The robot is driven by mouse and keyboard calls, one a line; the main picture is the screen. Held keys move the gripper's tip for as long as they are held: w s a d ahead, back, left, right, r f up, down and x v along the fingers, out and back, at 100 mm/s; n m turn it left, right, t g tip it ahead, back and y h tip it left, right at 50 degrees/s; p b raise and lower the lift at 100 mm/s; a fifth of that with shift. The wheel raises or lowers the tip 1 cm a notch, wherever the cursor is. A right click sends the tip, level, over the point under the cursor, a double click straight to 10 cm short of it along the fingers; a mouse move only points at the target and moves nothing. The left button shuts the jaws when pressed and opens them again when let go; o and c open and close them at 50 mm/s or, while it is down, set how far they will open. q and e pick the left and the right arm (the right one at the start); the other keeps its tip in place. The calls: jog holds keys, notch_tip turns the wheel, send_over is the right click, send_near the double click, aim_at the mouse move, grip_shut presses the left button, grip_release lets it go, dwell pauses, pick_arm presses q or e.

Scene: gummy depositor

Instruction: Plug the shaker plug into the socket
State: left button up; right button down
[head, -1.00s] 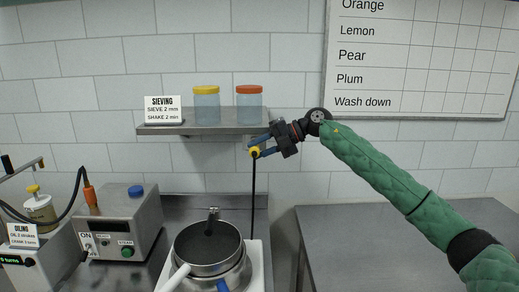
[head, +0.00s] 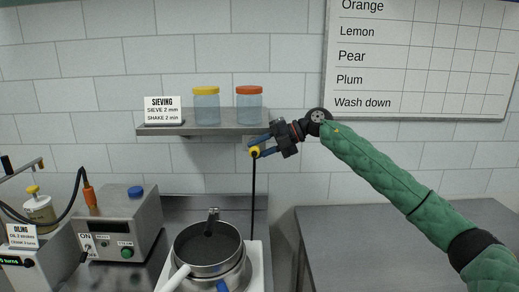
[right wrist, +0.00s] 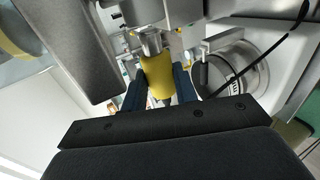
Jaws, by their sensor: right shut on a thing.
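My right gripper (head: 262,146) is shut on the yellow shaker plug (head: 255,151), just below the right end of the wall shelf. The plug also shows between the blue fingers in the right wrist view (right wrist: 158,78). Its metal end points at a grey fitting (right wrist: 142,12) at the top of that view; I cannot tell whether this is the socket or whether the two touch. The plug's black cable (head: 253,200) hangs down behind the shaker (head: 256,270), which carries a metal sieve pan (head: 208,250). No socket can be made out in the head view. My left gripper is out of view.
The shelf (head: 200,130) holds a sieving sign (head: 163,110), a yellow-lidded jar (head: 206,105) and an orange-lidded jar (head: 249,105) close to the gripper. A control box (head: 125,225) and oiling station (head: 40,260) stand at left. The right-hand table (head: 400,240) is clear.

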jog(key=shift+w, duration=0.85)
dwell(0.6)
jog(key=c, duration=1)
grip_release()
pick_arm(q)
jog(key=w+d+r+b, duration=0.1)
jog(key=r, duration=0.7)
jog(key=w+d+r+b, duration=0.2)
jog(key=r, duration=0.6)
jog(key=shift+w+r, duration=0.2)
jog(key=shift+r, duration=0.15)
pick_arm(e)
jog(key=v, duration=0.7)
jog(key=shift+w+d+r, duration=0.1)
jog(key=shift+d+r, duration=0.1)
jog(key=shift+d, duration=0.15)
